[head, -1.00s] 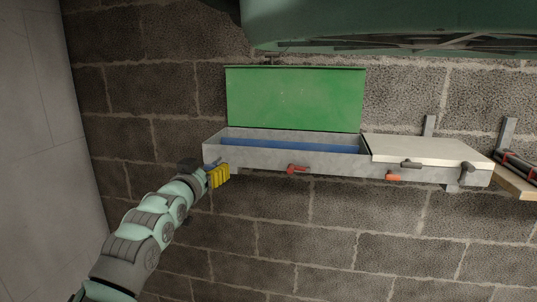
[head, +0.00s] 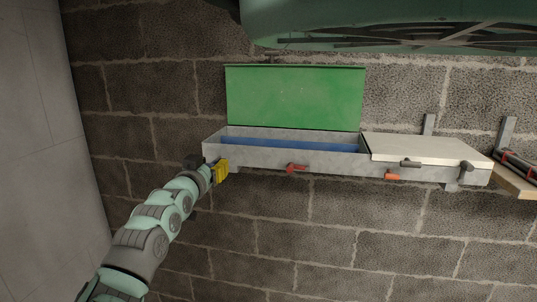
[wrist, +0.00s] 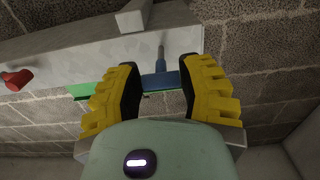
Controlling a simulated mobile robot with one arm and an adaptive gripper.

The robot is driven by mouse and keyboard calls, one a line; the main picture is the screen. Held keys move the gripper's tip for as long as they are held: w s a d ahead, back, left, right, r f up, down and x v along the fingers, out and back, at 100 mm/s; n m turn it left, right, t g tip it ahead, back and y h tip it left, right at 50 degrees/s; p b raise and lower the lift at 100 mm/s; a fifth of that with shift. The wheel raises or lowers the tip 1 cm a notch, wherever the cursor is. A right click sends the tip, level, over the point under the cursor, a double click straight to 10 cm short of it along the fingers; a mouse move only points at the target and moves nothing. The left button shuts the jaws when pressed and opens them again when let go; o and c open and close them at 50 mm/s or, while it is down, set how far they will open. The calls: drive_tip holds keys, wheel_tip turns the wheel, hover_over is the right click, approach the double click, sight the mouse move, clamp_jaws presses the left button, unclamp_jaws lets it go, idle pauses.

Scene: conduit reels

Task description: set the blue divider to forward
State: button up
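A grey wall trough (head: 333,167) has its green lid (head: 295,98) standing open. A long blue divider (head: 290,145) shows inside. A blue handle (wrist: 160,81) with a thin grey shaft shows between my fingers in the wrist view, at the left end of the trough. My gripper (head: 221,171) has yellow fingers and is at the trough's front left corner. In the wrist view my gripper (wrist: 158,75) has its fingers apart on both sides of the blue handle. Whether they touch it is hard to tell, and the right finger hides part of it.
Red handles (head: 297,168) and (head: 392,177) stick out of the trough's front. A cream lid (head: 425,149) with dark handles covers the right section. A wooden shelf (head: 516,179) is at far right. A large green reel (head: 390,25) hangs above. Below is bare block wall.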

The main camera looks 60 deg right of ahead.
clamp_jaws()
drive_tip(key=shift+s+f+b, duration=0.2)
drive_tip(key=shift+f+b, duration=0.2)
drive_tip(key=shift+b, duration=0.45)
drive_tip(key=b+v, duration=0.1)
drive_tip(key=b, duration=0.2)
drive_tip(key=b+v, duration=0.2)
drive_tip(key=b, duration=0.1)
drive_tip(key=b+v, duration=0.1)
drive_tip(key=b, duration=0.2)
drive_tip(key=shift+s+a+r+b, duration=0.2)
drive_tip(key=shift+r+b, duration=0.15)
drive_tip(key=shift+o, duration=1.4)
unclamp_jaws()
drive_tip(key=shift+o, duration=1.3)
drive_tip(key=shift+w+a, duration=0.1)
drive_tip(key=shift+w, duration=0.1)
